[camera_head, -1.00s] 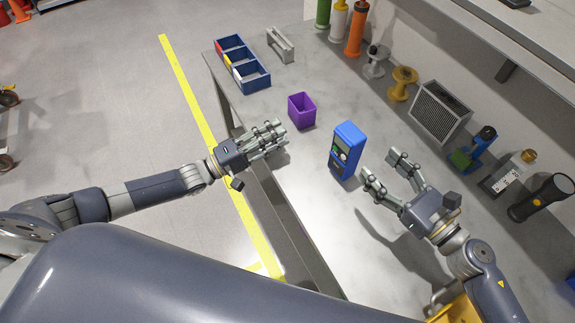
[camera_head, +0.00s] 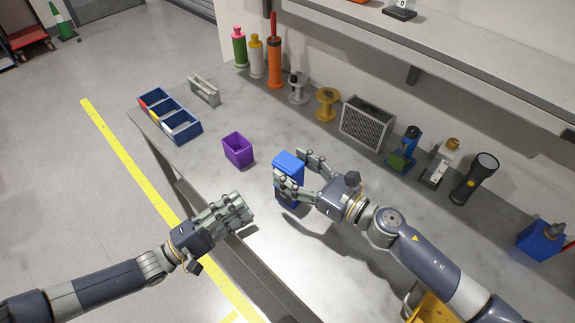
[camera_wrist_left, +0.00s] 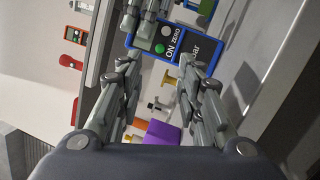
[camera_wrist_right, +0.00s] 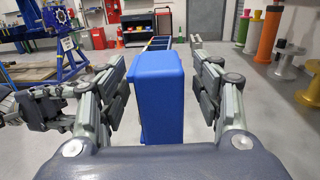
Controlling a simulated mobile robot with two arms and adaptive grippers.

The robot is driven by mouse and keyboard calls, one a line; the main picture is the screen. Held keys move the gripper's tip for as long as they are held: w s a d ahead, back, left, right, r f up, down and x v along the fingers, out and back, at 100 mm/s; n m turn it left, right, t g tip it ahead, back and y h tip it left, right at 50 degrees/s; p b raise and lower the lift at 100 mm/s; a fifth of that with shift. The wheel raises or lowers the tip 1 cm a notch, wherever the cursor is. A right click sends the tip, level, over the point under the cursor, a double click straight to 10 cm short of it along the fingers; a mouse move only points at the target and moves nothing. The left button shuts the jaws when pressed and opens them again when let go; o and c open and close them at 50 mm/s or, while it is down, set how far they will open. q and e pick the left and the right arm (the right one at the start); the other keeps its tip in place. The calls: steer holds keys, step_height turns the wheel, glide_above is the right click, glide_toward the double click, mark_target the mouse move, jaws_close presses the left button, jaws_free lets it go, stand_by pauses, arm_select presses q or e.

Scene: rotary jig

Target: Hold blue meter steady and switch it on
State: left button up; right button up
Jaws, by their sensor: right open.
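The blue meter (camera_head: 288,161) stands on the grey workbench, partly covered by my right gripper (camera_head: 298,170). In the right wrist view the meter's plain blue side (camera_wrist_right: 160,95) stands between the parted fingers, with a small gap visible at the right finger. My right gripper is open around it. In the left wrist view the meter's face (camera_wrist_left: 183,45) shows a green button beside "ON" and a grey button beside "ZERO". My left gripper (camera_head: 243,205) is open and empty at the bench's front edge, apart from the meter and facing its buttons.
A purple box (camera_head: 238,151) stands left of the meter, with a blue divided tray (camera_head: 170,117) further left. Spools, a grey vented box (camera_head: 367,123) and a black torch (camera_head: 474,179) line the back under a shelf (camera_head: 450,60). Bare bench lies in front of the meter.

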steer(key=shift+x, duration=0.9)
steer(key=c, duration=1.1)
arm_select(q)
jaws_close()
